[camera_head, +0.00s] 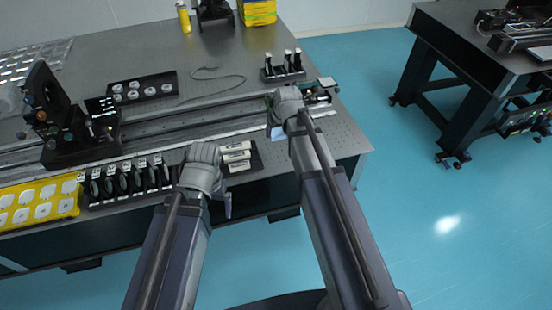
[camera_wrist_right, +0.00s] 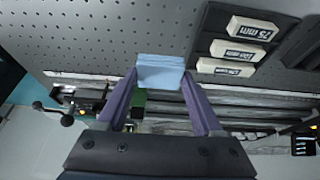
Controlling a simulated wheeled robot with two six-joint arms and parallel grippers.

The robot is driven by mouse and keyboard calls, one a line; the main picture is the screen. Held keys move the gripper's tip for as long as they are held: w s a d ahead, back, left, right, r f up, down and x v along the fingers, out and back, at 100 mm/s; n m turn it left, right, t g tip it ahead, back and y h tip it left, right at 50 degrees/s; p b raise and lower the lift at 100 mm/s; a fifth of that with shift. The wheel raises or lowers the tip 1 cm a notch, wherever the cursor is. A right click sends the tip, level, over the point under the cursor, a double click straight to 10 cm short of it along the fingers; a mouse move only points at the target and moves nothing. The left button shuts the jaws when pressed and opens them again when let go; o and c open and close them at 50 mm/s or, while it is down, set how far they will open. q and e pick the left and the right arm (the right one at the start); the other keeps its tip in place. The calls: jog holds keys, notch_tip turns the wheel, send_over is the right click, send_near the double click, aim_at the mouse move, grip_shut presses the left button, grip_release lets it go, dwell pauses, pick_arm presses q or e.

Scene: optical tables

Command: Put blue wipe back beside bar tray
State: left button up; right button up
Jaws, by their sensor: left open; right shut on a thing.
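The blue wipe (camera_wrist_right: 160,71) is a folded light-blue pad between the fingertips of my right gripper (camera_wrist_right: 160,78), which is shut on it. In the head view the wipe (camera_head: 277,133) shows just below my right gripper (camera_head: 274,122), over the table near its front edge. The bar tray (camera_head: 257,158) is dark and holds white labelled bars; it lies left of the wipe. In the right wrist view the bar tray (camera_wrist_right: 212,25) is to the right of the wipe, with a gap between. My left gripper (camera_head: 228,207) is open and empty by the table's front edge, partly hidden by its wrist.
A rail (camera_head: 190,120) runs along the table behind the bar tray. A holder with upright black lens mounts (camera_head: 125,180) and a yellow tray (camera_head: 38,203) stand to the left. The perforated tabletop (camera_head: 343,140) right of my right arm is clear.

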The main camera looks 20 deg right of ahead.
aim_at(277, 153)
jog(key=shift+f+b, duration=4.95)
jog(key=shift+f, duration=0.15)
jog(key=shift+f, duration=0.15)
jog(key=o, duration=1.2)
jog(key=shift+r, duration=0.2)
jog(key=p+v, duration=1.1)
jog(key=v, duration=0.1)
jog(key=shift+r, duration=0.2)
jog(key=shift+f, duration=0.1)
